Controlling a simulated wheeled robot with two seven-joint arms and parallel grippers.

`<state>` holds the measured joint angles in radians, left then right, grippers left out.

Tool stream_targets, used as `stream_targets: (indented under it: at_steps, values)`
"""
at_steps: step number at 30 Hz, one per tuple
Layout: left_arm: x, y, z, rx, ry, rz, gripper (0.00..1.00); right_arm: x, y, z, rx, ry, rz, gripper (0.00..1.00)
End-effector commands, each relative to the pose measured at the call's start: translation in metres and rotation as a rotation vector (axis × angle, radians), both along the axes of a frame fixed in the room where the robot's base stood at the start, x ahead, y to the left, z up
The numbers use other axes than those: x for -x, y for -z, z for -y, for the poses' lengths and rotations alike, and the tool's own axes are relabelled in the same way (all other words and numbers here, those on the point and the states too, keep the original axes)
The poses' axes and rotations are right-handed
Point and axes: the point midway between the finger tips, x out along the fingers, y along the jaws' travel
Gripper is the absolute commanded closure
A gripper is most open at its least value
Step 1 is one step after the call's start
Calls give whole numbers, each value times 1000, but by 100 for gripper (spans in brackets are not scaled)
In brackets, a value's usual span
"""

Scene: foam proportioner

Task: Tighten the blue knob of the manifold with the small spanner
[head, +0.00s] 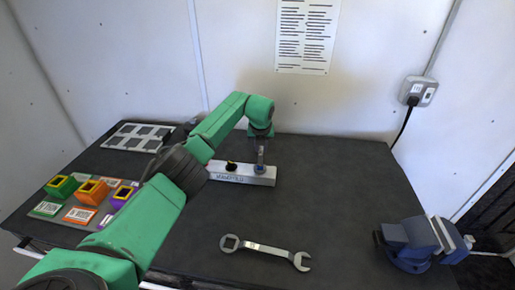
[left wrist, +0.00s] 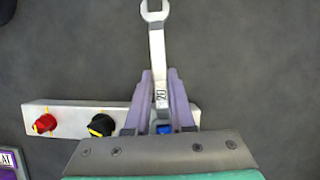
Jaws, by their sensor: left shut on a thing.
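The manifold (head: 225,178) is a pale bar lying on the dark table, and it also shows in the left wrist view (left wrist: 72,111). It carries a red knob (left wrist: 45,122), a black-and-yellow knob (left wrist: 101,125) and a blue knob (left wrist: 163,129). My left gripper (head: 260,152), with purple fingers in the left wrist view (left wrist: 160,75), is shut on the small spanner (left wrist: 157,48), marked 20. Its open end points away from the gripper. The gripper is over the manifold's blue-knob end. Whether the spanner's other end fits around the blue knob is hidden. My right gripper is out of view.
A larger spanner (head: 268,249) lies at the table's front. A blue vise (head: 415,243) stands front right. Colored boxes (head: 93,191) sit on a mat at left, with a grey-and-white panel (head: 138,137) behind. The table's right middle is clear.

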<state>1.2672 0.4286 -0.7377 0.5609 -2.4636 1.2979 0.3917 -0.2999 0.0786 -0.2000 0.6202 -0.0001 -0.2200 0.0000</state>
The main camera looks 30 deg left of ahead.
Motion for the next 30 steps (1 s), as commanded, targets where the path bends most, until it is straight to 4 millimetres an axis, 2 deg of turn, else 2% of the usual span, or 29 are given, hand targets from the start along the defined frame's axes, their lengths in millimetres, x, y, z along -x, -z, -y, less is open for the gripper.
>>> stream_targets:
  at_steps: [12, 30]
  values:
    - [-6, 2, 24, 1, 341, 2, 100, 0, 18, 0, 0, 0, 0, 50]
    - [0, 0, 59, 0, 833, 2, 100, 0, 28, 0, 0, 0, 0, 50]
